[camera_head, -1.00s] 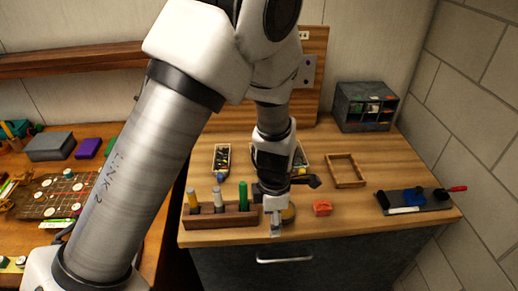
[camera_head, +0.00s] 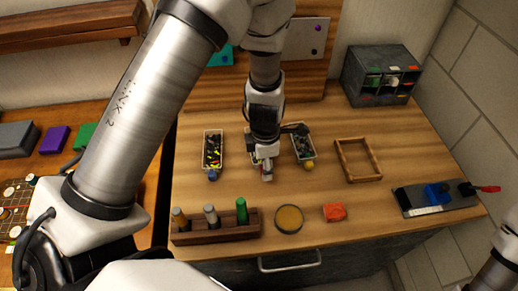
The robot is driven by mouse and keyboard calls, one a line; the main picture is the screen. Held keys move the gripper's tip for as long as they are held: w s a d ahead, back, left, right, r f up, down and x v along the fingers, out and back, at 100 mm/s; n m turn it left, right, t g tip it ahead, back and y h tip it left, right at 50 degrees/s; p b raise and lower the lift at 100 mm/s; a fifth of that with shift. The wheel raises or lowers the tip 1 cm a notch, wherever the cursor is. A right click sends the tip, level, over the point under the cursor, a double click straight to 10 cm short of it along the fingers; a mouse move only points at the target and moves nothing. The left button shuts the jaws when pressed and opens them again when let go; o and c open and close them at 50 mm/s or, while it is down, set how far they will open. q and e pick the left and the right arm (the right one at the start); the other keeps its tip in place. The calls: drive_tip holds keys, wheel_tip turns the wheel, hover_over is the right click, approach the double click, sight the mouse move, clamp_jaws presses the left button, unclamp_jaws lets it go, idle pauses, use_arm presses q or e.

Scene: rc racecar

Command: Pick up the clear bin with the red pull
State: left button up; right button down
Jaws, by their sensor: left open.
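Three small bins of dark parts stand in a row on the wooden bench top. The left bin (camera_head: 213,150) has a blue pull and the right bin (camera_head: 303,147) has a yellow pull. My left gripper (camera_head: 266,174) points down over the middle bin (camera_head: 253,159), between the other two. It hides most of that bin, so I cannot make out its pull or whether the fingers touch it. The left gripper is open, with nothing seen held. My right gripper is out of view.
A wooden holder (camera_head: 216,234) with three upright cylinders, a round yellow-topped tin (camera_head: 289,219) and a red block (camera_head: 334,212) line the front. An empty wooden frame (camera_head: 358,160) lies to the right. A grey drawer cabinet (camera_head: 381,76) stands at the back right.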

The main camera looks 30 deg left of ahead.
use_arm(q)
drive_tip(key=f, duration=0.2)
drive_tip(key=w+a+f, duration=0.1)
drive_tip(key=shift+s+d+r, duration=0.1)
drive_tip(key=shift+d, duration=0.05)
drive_tip(key=shift+s+d+r, duration=0.1)
drive_tip(key=shift+s, duration=0.05)
drive_tip(key=c, duration=0.5)
drive_tip(key=shift+s+d, duration=0.1)
drive_tip(key=c, duration=0.6)
clamp_jaws()
drive_tip(key=shift+r, duration=0.1)
